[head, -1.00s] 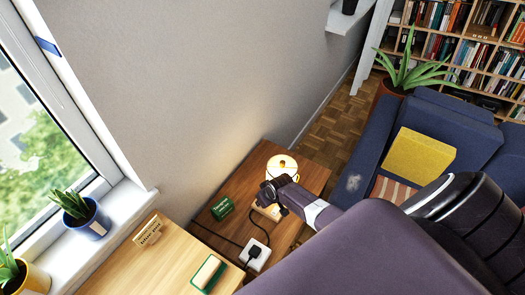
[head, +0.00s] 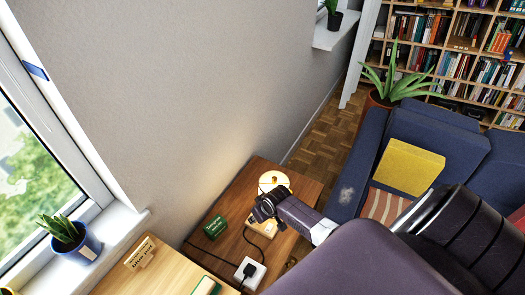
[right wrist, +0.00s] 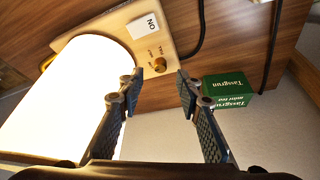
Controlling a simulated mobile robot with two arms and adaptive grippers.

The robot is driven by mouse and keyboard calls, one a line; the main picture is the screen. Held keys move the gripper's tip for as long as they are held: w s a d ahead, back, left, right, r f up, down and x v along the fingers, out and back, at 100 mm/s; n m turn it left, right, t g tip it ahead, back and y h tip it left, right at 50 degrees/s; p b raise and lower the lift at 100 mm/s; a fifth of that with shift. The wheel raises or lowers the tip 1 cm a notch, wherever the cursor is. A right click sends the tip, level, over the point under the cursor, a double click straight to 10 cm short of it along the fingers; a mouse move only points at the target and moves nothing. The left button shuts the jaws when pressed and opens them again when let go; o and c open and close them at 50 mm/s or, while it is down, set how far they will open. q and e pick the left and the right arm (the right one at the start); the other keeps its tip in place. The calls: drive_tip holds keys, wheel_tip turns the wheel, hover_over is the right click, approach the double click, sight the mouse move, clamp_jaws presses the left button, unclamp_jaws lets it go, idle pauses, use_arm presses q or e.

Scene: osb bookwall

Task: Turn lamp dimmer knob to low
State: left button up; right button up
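The lamp's glowing shade (head: 274,181) shows in the head view on the brown side table (head: 297,174). In the right wrist view the bright shade (right wrist: 65,95) fills the left side. Its light wooden base (right wrist: 122,30) carries a white "ON" label and a small brass dimmer knob (right wrist: 159,65). Small lettering sits near the knob. My right gripper (right wrist: 159,85) is open and empty, its two fingertips apart on either side of the knob's line in the view. I cannot tell the exact gap to the knob. In the head view my right gripper (head: 262,210) partly covers the lamp base. My left gripper is not in view.
A green box (right wrist: 227,91) lies beside the lamp base, close to the right finger; it also shows in the head view (head: 215,227). A white socket block (head: 250,272) with a black plug and cables is in front. A blue sofa (head: 350,150) stands right.

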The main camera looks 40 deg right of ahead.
drive_tip(key=v, duration=0.7)
drive_tip(key=shift+r, duration=0.3)
drive_tip(key=shift+s, duration=0.15)
